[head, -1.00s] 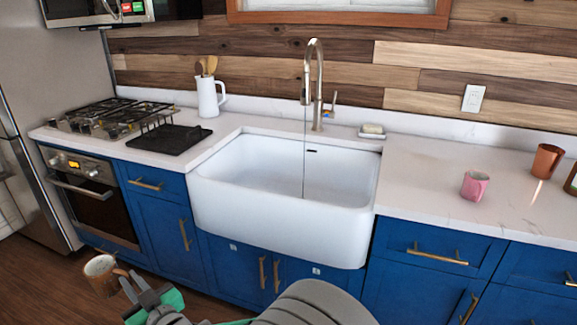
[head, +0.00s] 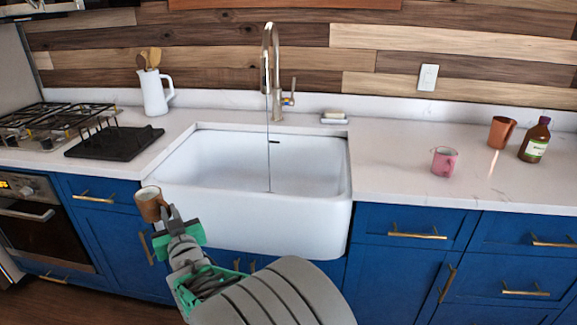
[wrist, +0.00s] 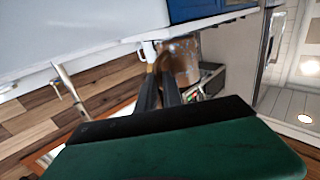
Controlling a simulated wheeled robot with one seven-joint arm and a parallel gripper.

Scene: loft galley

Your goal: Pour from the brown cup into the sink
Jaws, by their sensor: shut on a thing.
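The brown cup (head: 150,203) is held in my gripper (head: 171,217), in front of the sink's left front corner. The cup looks close to upright, its pale rim facing up. In the wrist view the brown cup (wrist: 180,62) shows beyond the shut fingers (wrist: 158,85). Its contents cannot be made out. The white sink (head: 200,215) is set into the counter, right of the cup. A thin line, which looks like running water, drops from the tall faucet (head: 270,70) into the basin.
A pink mug (head: 444,161), a copper-coloured cup (head: 501,132) and a brown bottle (head: 535,140) stand on the right counter. A white pitcher (head: 154,92) with utensils, a black rack (head: 114,142) and the stove (head: 40,125) are at left. Soap (head: 333,116) lies behind the sink.

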